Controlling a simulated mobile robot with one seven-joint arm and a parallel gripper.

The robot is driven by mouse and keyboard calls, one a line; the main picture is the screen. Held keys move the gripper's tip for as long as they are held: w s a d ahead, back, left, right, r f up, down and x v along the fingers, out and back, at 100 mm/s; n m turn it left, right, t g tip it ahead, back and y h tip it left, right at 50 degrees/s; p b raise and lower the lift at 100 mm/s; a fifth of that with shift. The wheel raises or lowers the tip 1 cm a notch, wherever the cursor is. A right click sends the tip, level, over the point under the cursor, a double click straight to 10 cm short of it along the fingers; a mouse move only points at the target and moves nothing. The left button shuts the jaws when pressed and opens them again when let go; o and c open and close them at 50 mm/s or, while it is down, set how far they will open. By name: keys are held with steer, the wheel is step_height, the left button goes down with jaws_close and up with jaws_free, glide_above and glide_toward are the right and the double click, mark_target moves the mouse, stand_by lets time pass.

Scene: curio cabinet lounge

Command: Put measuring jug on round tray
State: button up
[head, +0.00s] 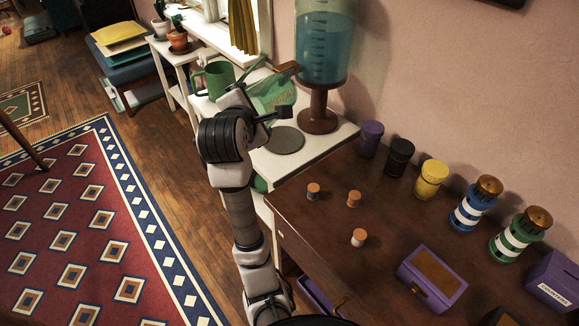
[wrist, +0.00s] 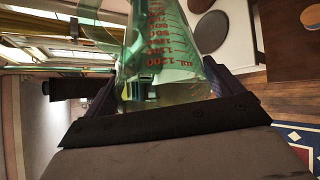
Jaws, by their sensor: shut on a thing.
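The measuring jug (head: 268,88) is clear green with red markings. It is above the white table, left of the large dispenser, partly hidden by my arm in the head view. My gripper (wrist: 163,88) is shut on the jug, whose red scale (wrist: 165,35) shows between and beyond the fingers in the wrist view. I cannot tell how far the jug is above the table. A flat grey disc, apparently the round tray (head: 285,140), lies bare on the white table, below and slightly right of the jug; it also shows in the wrist view (wrist: 210,32).
The blue dispenser (head: 325,50) on a brown stand (head: 319,115) rises close right of the jug. A green mug (head: 215,78) stands left behind. The brown cabinet (head: 330,235) in front bears spools, jars and a purple box (head: 432,278).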

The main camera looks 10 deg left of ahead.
steer(key=shift+w+d, duration=0.15)
steer(key=shift+w, duration=0.05)
steer(key=shift+w+d+f, duration=0.1)
steer(key=shift+f, duration=0.05)
step_height(320, 180, down, 20)
steer(key=p, duration=0.2)
steer(key=shift+r, duration=0.25)
steer(key=shift+f, duration=0.1)
